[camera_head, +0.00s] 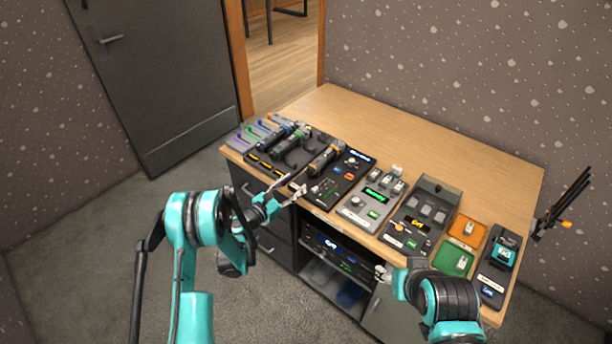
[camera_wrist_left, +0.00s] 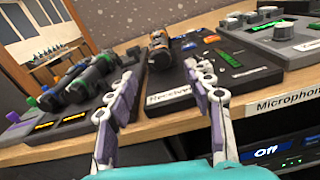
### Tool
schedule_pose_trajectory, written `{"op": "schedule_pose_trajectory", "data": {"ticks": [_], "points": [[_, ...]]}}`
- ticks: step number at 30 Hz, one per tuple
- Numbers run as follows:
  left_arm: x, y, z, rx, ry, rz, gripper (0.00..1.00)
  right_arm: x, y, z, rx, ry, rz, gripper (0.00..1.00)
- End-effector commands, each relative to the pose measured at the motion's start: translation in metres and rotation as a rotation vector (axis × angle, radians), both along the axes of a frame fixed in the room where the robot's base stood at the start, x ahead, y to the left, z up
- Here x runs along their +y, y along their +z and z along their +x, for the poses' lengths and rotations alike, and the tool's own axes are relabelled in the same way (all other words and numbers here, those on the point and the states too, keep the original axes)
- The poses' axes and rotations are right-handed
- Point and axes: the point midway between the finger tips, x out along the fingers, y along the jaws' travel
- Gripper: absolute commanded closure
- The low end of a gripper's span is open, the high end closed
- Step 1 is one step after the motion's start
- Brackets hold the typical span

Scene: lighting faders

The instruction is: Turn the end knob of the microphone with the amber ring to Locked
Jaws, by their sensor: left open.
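Microphones with blue (camera_head: 274,135) and green (camera_head: 292,141) rings lie to the left. A receiver panel (camera_head: 337,186), a mixer with a green display (camera_head: 372,205) and other devices line the front of the wooden desk (camera_head: 440,160). The back of the desktop is clear.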

Motion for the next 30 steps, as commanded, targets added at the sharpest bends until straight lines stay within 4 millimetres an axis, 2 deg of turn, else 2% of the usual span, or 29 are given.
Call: {"op": "schedule_pose_trajectory", "data": {"ticks": [5,12,18,28,30], "points": [[-0.006,-0.007,0.01,0.01,0.003,-0.038,0.48,0.0,-0.005,0.0,0.0,0.0,0.0,0.46],[-0.03,-0.008,0.042,0.009,0.002,-0.034,0.48,0.0,-0.017,0.0,0.0,0.0,0.0,0.46],[-0.042,-0.007,0.06,0.008,0.004,-0.034,0.48,0.0,-0.023,0.0,0.0,0.0,0.0,0.46],[-0.044,-0.005,0.064,0.008,0.004,-0.032,0.48,0.0,-0.023,0.0,0.0,0.0,0.0,0.46],[-0.044,-0.005,0.063,0.008,0.004,-0.032,0.67,0.0,-0.023,0.0,0.0,0.0,0.0,0.46]]}}
